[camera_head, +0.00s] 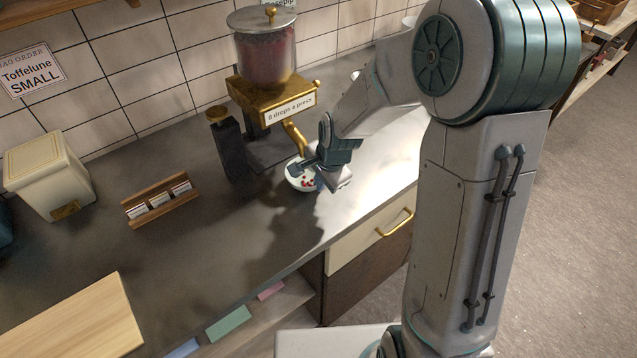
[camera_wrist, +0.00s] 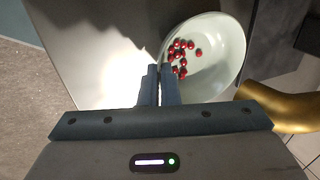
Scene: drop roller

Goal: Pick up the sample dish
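The sample dish (camera_head: 292,183) is a small pale round bowl with several red drops in it, under the brass spout in the head view. It also shows in the wrist view (camera_wrist: 222,58), with the red drops gathered near its left side. My gripper (camera_head: 307,165) is at the dish's rim. In the wrist view its two fingers (camera_wrist: 160,73) are almost together, one outside and one inside the near rim, shut on it. The pinched bit of rim is hidden between the fingers. I cannot tell if the dish touches the surface below.
The dispenser (camera_head: 270,95) with its brass spout (camera_head: 294,134) stands close behind the dish. A dark post (camera_head: 229,148) is left of it. A wooden card rack (camera_head: 160,200), cream canister (camera_head: 48,172) and wooden board (camera_head: 75,325) lie further left. The counter before the dish is clear.

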